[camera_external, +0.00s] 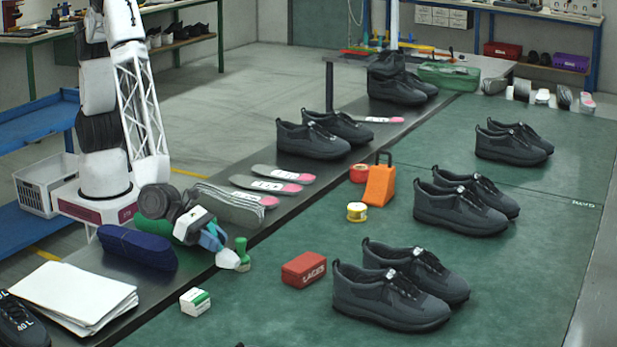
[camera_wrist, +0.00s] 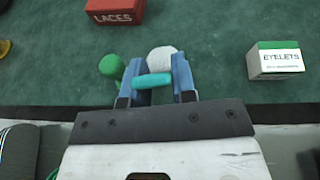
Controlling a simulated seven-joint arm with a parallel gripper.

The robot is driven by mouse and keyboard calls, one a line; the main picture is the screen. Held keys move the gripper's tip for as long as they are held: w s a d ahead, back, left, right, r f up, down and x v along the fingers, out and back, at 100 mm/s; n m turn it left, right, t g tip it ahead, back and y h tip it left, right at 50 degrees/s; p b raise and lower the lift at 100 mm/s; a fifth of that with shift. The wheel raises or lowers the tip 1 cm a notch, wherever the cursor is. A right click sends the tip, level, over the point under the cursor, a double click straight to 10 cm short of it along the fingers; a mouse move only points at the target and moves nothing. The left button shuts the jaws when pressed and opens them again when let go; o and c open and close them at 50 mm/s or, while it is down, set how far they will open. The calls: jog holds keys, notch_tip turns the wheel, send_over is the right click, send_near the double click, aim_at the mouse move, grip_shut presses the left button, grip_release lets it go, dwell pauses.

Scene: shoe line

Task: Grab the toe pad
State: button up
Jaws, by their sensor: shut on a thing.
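The toe pad shows in the wrist view as a teal bar (camera_wrist: 153,80) between my fingers, with a rounded white part (camera_wrist: 162,59) just beyond it. My gripper (camera_wrist: 155,78) has its two blue fingers shut on the teal bar. In the external view my gripper (camera_external: 214,238) is low over the dark bench strip near its edge with the green mat. The white part (camera_external: 228,260) shows just below the fingertips there. Whether it touches the surface I cannot tell.
A small green knobbed item (camera_external: 242,254) stands close beside my gripper. A green and white eyelets box (camera_external: 195,301) and a red laces box (camera_external: 304,269) are nearby. A dark blue roll (camera_external: 137,247) and stacked grey insoles (camera_external: 228,204) flank the arm. Pairs of black shoes (camera_external: 392,299) stand farther right.

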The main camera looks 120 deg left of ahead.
jog(key=s+a, duration=0.2)
jog(key=s, duration=0.4)
jog(key=shift+a+r, duration=0.25)
jog(key=shift+r, duration=0.05)
dwell(0.6)
